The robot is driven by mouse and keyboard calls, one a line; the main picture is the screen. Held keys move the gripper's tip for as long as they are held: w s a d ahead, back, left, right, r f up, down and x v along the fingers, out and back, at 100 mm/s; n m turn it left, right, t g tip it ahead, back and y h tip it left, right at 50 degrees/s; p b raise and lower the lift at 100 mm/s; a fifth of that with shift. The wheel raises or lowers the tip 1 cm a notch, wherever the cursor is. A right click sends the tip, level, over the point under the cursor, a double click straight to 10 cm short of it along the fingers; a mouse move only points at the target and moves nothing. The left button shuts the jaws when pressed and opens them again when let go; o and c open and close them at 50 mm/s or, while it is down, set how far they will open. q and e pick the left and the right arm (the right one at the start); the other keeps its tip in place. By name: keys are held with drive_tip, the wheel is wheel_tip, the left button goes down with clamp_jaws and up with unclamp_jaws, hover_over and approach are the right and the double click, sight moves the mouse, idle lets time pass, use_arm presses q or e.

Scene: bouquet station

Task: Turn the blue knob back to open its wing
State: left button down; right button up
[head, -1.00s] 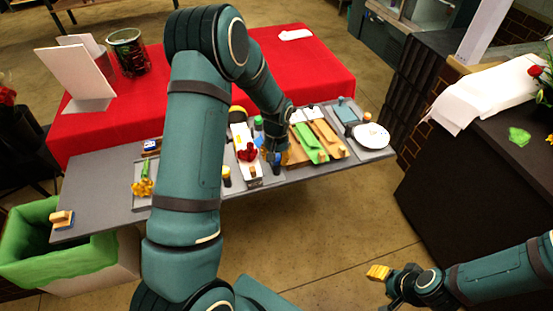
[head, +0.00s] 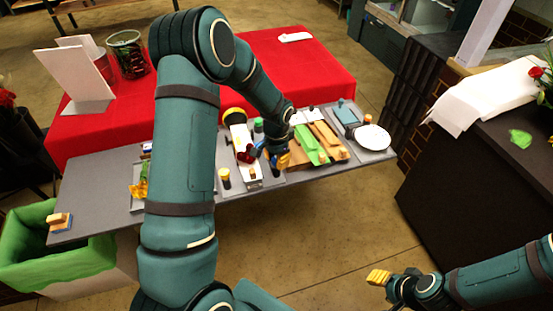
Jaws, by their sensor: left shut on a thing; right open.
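A white fixture (head: 238,134) stands on the grey table, with a red part (head: 245,155) near its front end. A small blue piece (head: 257,149), which looks like the blue knob or its wing, shows between the red part and my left gripper. My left gripper (head: 281,160) reaches down just right of the red part and is shut on the blue knob, as far as can be seen. Its fingers hide most of the contact. My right gripper (head: 379,278) is open and empty, low at the right, away from the table.
A wooden board with green and tan strips (head: 309,145) lies close to the right of my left gripper. A yellow-topped dark cylinder (head: 224,177) stands at the table's front edge. A green-lined bin (head: 30,245) stands at the left.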

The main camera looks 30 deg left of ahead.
idle(0.3)
use_arm(q)
drive_tip(key=c, duration=0.6)
unclamp_jaws()
wheel_tip(320, 180, up, 12)
idle(0.3)
